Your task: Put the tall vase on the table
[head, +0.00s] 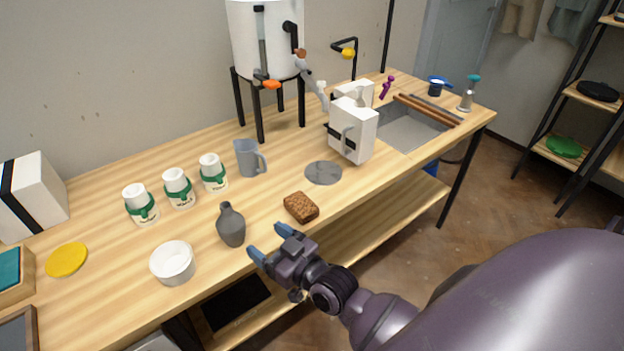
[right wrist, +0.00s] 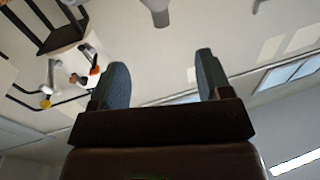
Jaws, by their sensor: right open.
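The tall vase (head: 231,226), dark grey with a narrow neck, stands upright on the wooden table (head: 120,290) near its front edge in the head view. My right gripper (head: 268,242) is open, just right of the vase and apart from it, at the table's front edge. In the right wrist view the open jaws (right wrist: 160,78) have nothing between them. A grey shape (right wrist: 155,8) at the top of that view may be the vase's neck; I cannot be sure. My left gripper is not in view.
A white bowl (head: 173,264) stands left of the vase, a brown sponge-like block (head: 301,208) to its right. Behind are a grey jug (head: 247,159), several white jars with green bands (head: 179,189) and a white tank (head: 266,40) on black legs.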

